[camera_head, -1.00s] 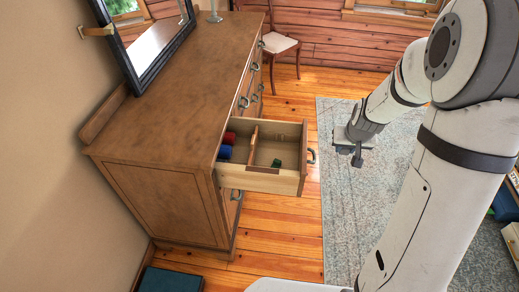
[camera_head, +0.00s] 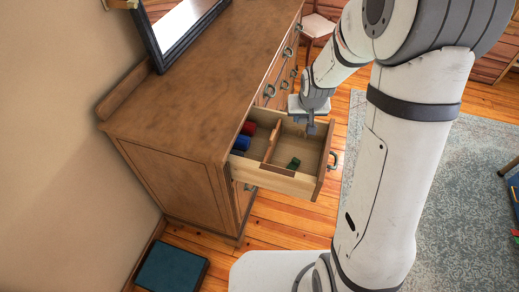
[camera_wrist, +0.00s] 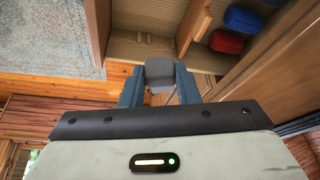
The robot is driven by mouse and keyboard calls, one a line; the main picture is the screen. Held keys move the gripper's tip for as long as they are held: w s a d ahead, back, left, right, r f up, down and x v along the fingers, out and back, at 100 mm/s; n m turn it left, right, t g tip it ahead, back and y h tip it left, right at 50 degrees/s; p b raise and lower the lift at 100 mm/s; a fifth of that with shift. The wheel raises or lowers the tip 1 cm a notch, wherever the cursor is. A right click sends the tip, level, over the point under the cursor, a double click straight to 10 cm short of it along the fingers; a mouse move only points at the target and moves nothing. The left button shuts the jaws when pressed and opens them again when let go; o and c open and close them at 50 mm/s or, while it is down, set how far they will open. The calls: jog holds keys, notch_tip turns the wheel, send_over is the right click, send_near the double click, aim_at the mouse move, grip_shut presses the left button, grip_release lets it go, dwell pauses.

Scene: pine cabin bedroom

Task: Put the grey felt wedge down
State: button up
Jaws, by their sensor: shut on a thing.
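My gripper (camera_wrist: 158,84) is shut on the grey felt wedge (camera_wrist: 160,70), a small grey block between the blue fingertips in the wrist view. In the head view my gripper (camera_head: 309,126) is over the back right part of the open drawer (camera_head: 285,181). The wedge cannot be told apart from the fingers there. Its height above the drawer floor is hard to tell.
A wooden divider (camera_head: 271,143) splits the drawer. A red thing (camera_head: 248,128) and a blue thing (camera_head: 242,143) lie in the left compartment. A green thing (camera_head: 293,164) lies in the right one, with bare floor around it. The dresser top (camera_head: 205,105) is mostly clear.

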jog(key=shift+w+d, duration=0.15)
jog(key=shift+d, duration=0.15)
jog(key=shift+f+b, duration=0.25)
jog(key=shift+b, duration=0.15)
jog(key=b, duration=2.1)
send_over(297, 156)
jog(key=s, duration=0.1)
notch_tip(297, 156, down, 14)
jog(key=shift+n, duration=0.4)
notch_tip(297, 156, down, 10)
jog(key=shift+s+d+r+b, duration=0.1)
jog(key=shift+r+b, duration=0.05)
jog(key=shift+b, duration=0.4)
jog(key=shift+r, duration=0.1)
